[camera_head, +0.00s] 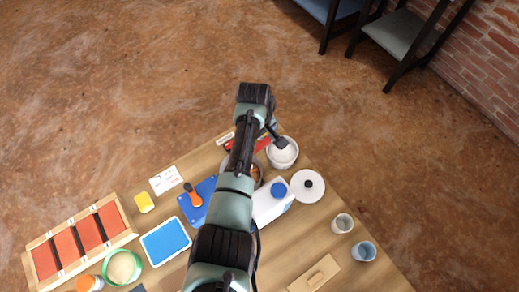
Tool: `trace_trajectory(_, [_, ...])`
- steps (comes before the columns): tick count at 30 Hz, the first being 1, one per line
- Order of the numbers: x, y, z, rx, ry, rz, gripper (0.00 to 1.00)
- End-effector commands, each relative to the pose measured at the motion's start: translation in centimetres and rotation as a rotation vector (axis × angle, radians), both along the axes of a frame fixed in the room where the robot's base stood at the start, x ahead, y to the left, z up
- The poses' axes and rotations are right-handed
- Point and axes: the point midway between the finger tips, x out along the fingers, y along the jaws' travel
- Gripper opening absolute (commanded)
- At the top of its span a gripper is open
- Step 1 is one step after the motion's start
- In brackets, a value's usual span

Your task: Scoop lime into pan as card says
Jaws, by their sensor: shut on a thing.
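A white tub (295,162) holding white powder, which looks like the lime, stands near the table's far edge. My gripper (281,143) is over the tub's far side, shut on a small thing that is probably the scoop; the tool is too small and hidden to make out. A round pan or bowl (257,172) with brownish contents shows partly behind my arm, left of the tub.
A white lid (307,186) and a white jug with a blue cap (278,190) are near the tub. Two cups (364,251) stand at the right. A blue tray (166,241), a yellow sponge (144,202) and a wooden frame with red bricks (66,246) are left.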

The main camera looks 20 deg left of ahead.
Motion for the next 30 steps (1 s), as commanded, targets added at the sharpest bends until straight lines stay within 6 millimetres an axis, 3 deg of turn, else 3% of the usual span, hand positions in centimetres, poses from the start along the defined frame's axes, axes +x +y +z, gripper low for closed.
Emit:
trace_trajectory(5, [-0.5, 0.4, -0.1, -0.048, -0.066, 0.006, 0.43])
trace_trajectory(16, [-1.8, 1.4, -1.6, -0.257, -0.381, 0.008, 0.43])
trace_trajectory(30, [-3.0, 2.2, -2.2, -0.384, -0.566, 0.004, 0.43])
